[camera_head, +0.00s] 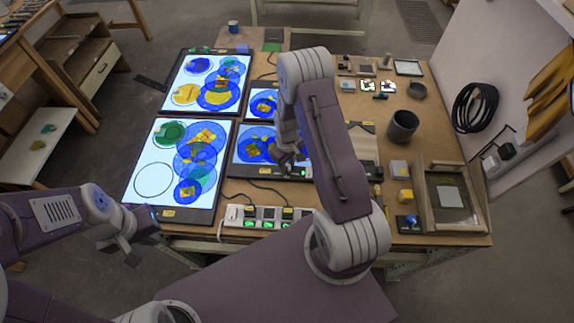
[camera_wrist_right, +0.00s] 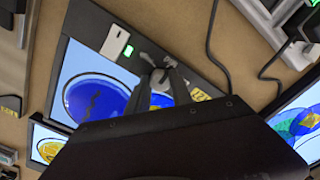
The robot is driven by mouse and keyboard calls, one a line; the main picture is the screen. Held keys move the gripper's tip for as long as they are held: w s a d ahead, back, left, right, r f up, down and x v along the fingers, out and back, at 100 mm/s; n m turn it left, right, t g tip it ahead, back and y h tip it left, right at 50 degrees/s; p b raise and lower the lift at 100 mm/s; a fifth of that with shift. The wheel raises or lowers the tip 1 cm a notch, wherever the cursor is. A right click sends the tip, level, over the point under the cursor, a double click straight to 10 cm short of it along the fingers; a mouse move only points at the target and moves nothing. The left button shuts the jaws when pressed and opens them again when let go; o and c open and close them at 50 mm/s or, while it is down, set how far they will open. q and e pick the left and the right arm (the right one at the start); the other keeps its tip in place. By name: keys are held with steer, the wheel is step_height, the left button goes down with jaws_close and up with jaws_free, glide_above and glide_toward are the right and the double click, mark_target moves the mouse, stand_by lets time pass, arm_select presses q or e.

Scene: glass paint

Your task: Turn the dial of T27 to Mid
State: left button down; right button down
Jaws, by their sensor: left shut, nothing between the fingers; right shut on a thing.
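A light panel (camera_head: 238,170) with a dark frame and blue and yellow glass pieces lies mid-table. My right gripper (camera_head: 290,152) reaches down to it. In the right wrist view, my right gripper (camera_wrist_right: 166,76) is shut on a small grey dial (camera_wrist_right: 148,60) on the panel's frame. The fingers cover part of the dial, and I cannot read its setting. A white switch (camera_wrist_right: 115,42), a lit green lamp (camera_wrist_right: 127,51) and a yellow label (camera_wrist_right: 201,94) are on the same frame. The label's text is too small to read. My left gripper (camera_head: 134,249) is shut and empty, off the table's near left edge.
Two large light panels (camera_head: 130,184) (camera_head: 172,82) are on the left, and a smaller one (camera_head: 250,105) is behind the middle one. A power strip (camera_head: 232,215) with green lights lies at the front. A dark cup (camera_head: 403,126) and a framed tray (camera_head: 427,197) stand right.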

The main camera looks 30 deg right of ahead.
steer(key=shift+w+r, duration=0.1)
steer(key=shift+w, duration=0.05)
steer(key=c, duration=1.1)
jaws_free()
steer(key=shift+c, duration=0.2)
steer(key=shift+r, duration=0.1)
steer(key=shift+r, duration=0.35)
step_height(320, 180, up, 8)
steer(key=b, duration=0.1)
steer(key=shift+b, duration=0.4)
